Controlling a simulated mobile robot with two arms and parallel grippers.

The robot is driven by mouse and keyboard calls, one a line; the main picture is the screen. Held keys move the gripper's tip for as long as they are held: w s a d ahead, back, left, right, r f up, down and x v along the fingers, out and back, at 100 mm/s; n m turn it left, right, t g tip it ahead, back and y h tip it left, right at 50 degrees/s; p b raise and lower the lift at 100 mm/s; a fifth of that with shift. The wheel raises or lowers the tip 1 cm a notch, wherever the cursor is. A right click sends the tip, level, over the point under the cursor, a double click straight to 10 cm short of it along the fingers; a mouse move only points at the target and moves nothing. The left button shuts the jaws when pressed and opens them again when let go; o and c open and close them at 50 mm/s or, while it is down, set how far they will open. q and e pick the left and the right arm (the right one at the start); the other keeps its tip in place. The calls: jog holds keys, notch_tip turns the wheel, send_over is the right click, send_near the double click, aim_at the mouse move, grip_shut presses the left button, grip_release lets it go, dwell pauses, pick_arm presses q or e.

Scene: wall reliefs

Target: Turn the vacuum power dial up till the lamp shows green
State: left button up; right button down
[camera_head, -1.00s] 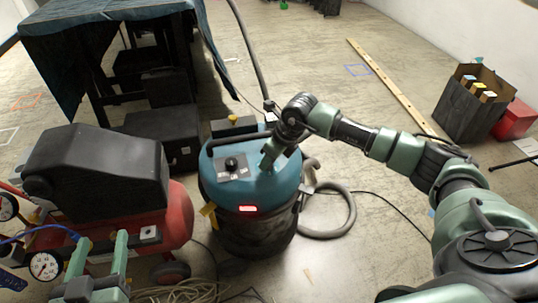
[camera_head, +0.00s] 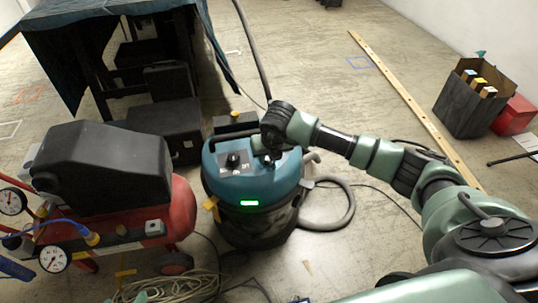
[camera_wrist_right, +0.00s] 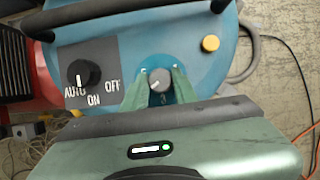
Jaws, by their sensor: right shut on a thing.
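The vacuum (camera_head: 226,188) has a teal top and a dark drum. Its lamp (camera_head: 250,203) on the front glows green. The grey power dial (camera_wrist_right: 160,80) sits on the teal top in the right wrist view, with a light pointer mark. My right gripper (camera_wrist_right: 160,88) is shut on the dial, one finger on each side. In the head view my right gripper (camera_head: 268,158) hides the dial. Only a small green piece, perhaps my left gripper (camera_head: 140,297), shows at the bottom edge; its jaws cannot be made out.
A black AUTO/OFF/ON knob (camera_wrist_right: 88,73) is beside the dial, and a yellow button (camera_wrist_right: 210,43) is on its other side. A red compressor (camera_head: 182,210) stands left of the vacuum. A grey hose (camera_head: 338,222) coils at right. Floor at right is mostly clear.

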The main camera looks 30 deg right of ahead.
aim_at(271, 171)
pick_arm(q)
jog(key=shift+s+f, duration=0.1)
dwell(0.4)
pick_arm(e)
jog(key=c, duration=1.1)
grip_release()
jog(key=shift+r, duration=0.15)
jog(key=p+v, duration=0.1)
jog(key=v, duration=0.5)
jog(key=shift+s+a+r+p, duration=0.1)
jog(key=shift+s+r+p, duration=0.1)
jog(key=shift+p, duration=0.2)
pick_arm(q)
jog(key=s+a+f+g, duration=0.1)
jog(key=s+g, duration=0.1)
jog(key=s, duration=0.2)
jog(key=s+a+f+g+y, duration=0.1)
jog(key=s+g, duration=0.1)
jog(key=s, duration=0.2)
jog(key=shift+s+a+f, duration=0.25)
jog(key=shift+a+f, duration=0.1)
jog(key=shift+a, duration=0.05)
pick_arm(e)
jog(key=shift+s+r, duration=0.2)
jog(key=shift+r, duration=0.25)
